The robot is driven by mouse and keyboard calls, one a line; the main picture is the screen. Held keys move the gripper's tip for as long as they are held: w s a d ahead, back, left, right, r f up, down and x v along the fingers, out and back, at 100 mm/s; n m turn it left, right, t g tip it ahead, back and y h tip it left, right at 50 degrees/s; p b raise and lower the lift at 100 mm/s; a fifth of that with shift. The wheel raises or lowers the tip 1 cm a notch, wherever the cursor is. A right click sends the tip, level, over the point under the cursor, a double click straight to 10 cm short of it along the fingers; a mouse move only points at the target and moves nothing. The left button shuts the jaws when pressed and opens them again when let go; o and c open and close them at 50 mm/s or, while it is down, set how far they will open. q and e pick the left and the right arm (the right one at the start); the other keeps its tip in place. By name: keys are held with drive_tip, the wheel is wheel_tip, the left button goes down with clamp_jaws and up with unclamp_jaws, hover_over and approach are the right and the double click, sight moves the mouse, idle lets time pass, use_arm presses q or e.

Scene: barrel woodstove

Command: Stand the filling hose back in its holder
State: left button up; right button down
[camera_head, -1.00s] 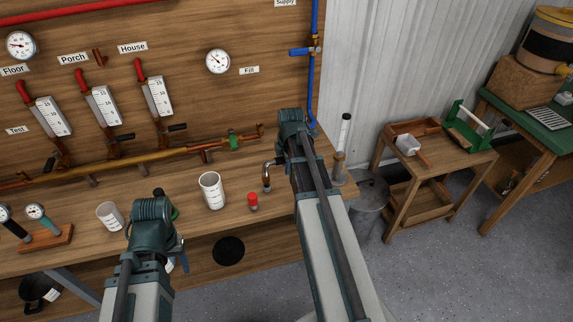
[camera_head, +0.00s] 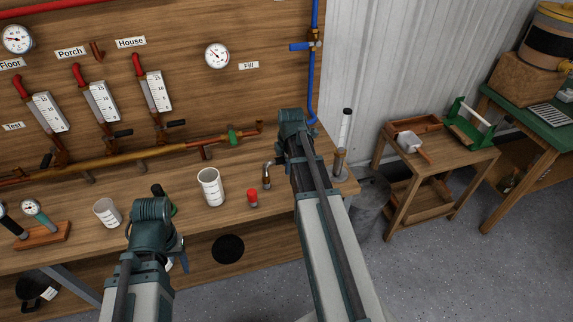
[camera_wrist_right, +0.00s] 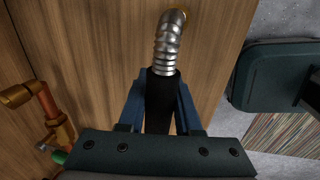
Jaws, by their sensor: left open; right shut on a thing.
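My right gripper (camera_wrist_right: 161,80) is shut on the black grip of the filling hose (camera_wrist_right: 168,48). A ribbed silver section of the hose runs up from the grip and bends slightly right at the top. In the head view my right arm hides the fingers and the grip. A small brass fitting with a bent silver top (camera_head: 267,178) shows just left of that arm; I cannot tell whether it joins the hose. My left gripper (camera_head: 178,262) is open over the bench front, mostly hidden by its own wrist. I cannot clearly pick out the holder.
On the bench (camera_head: 85,220) stand a white measuring cup (camera_head: 210,188), a smaller cup (camera_head: 107,213) and a red-capped item (camera_head: 252,198). A tube in a brownish cup (camera_head: 339,163) stands right of my right arm. A copper pipe (camera_head: 150,157) runs along the panel.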

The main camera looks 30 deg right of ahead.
drive_tip(key=c, duration=0.5)
unclamp_jaws()
drive_tip(key=shift+s+a+r+p, duration=0.1)
drive_tip(key=shift+s+r+p, duration=0.1)
drive_tip(key=shift+r+p, duration=0.8)
drive_tip(key=shift+s+d+r+p, duration=0.1)
drive_tip(key=shift+s+r+p, duration=0.1)
drive_tip(key=shift+r+p, duration=0.8)
drive_tip(key=shift+s+a+r+p, duration=0.1)
drive_tip(key=shift+s+r+p, duration=0.1)
drive_tip(key=shift+r+p, duration=0.8)
drive_tip(key=s+r+p, duration=0.1)
drive_tip(key=r+p, duration=0.8)
drive_tip(key=s+r+p, duration=0.1)
drive_tip(key=r+p, duration=0.3)
drive_tip(key=shift+s+a+r, duration=0.15)
drive_tip(key=shift+s+a, duration=0.15)
